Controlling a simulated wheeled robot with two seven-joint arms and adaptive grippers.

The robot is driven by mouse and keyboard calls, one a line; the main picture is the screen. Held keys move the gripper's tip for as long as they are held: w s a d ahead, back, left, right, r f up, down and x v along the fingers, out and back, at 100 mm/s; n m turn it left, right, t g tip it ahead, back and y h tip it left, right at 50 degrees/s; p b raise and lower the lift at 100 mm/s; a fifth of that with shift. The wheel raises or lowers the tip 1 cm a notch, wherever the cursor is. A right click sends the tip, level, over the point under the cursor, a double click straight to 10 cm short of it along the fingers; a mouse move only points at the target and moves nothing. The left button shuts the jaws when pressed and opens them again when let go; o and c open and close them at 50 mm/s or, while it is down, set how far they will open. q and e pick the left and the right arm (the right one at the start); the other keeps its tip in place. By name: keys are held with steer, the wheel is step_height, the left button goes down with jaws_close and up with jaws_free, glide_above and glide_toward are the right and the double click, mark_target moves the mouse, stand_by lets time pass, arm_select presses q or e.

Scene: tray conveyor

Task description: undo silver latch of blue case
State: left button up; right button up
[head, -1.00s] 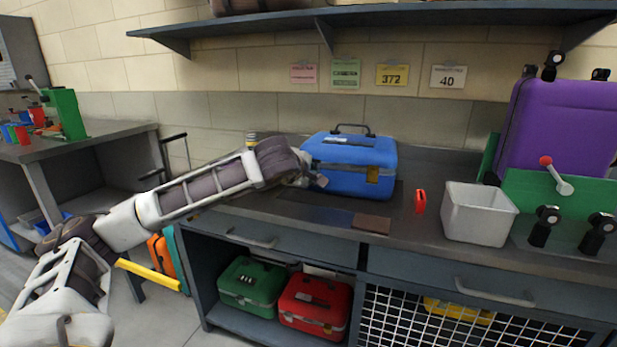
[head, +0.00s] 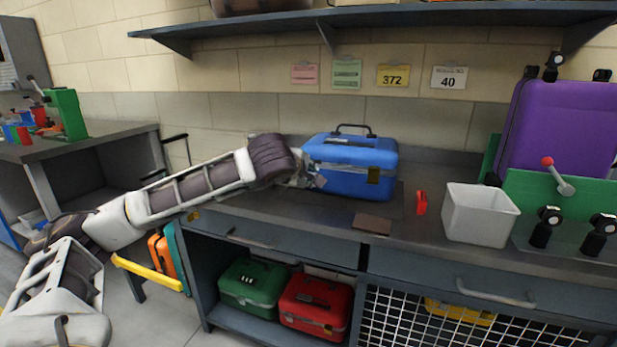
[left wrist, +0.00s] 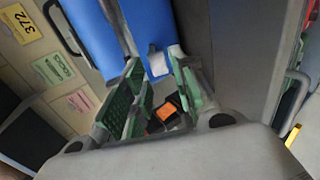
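The blue case (head: 345,168) stands shut on the workbench with its black handle up. A dark brass-coloured latch (head: 373,175) shows on the right of its front. My left gripper (head: 314,180) is at the left end of the case's front. In the left wrist view, the blue case (left wrist: 97,35) fills the top, and a small silver latch (left wrist: 157,61) shows between the tips of my left gripper (left wrist: 155,70). The green-padded fingers are apart. I cannot tell whether they touch the latch. In the head view the gripper hides the silver latch. My right gripper is out of view.
A purple case (head: 560,125) stands farther right. A shelf (head: 400,17) overhangs the back.

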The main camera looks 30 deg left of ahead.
arm_select(q)
steer(key=v, duration=0.9)
steer(key=shift+s, duration=0.1)
stand_by(0.5)
